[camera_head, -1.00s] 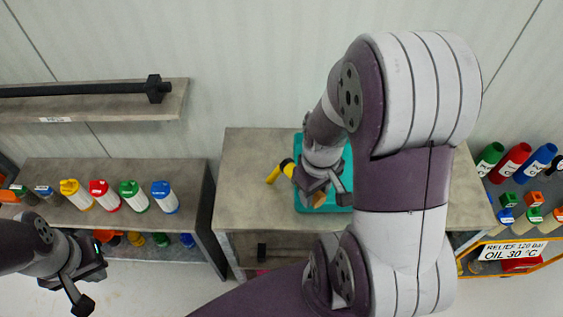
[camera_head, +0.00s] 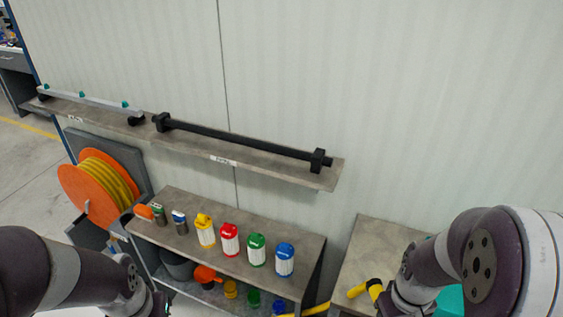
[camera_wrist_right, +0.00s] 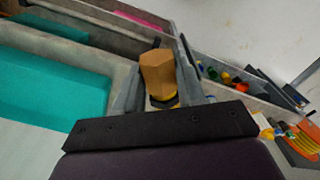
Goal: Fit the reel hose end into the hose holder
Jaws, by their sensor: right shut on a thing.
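The orange reel (camera_head: 100,188) with yellow hose wound on it stands at the left, below the wall shelf. A yellow hose end with a black band (camera_head: 366,289) shows at my right gripper (camera_head: 388,300), over the right bench. In the right wrist view, my right gripper (camera_wrist_right: 158,88) is shut on the hose end, whose brass-coloured hex tip (camera_wrist_right: 158,70) stands up between the fingers. My left gripper (camera_head: 158,303) is at the bottom edge, partly cut off, and its fingers are unclear. I cannot make out the hose holder.
A wall shelf (camera_head: 325,178) carries a long black bar (camera_head: 240,140). A lower shelf (camera_head: 180,243) holds several coloured bottles. The right bench (camera_head: 365,250) has some bare top. A teal tray (camera_wrist_right: 50,80) lies left of the gripper in the wrist view.

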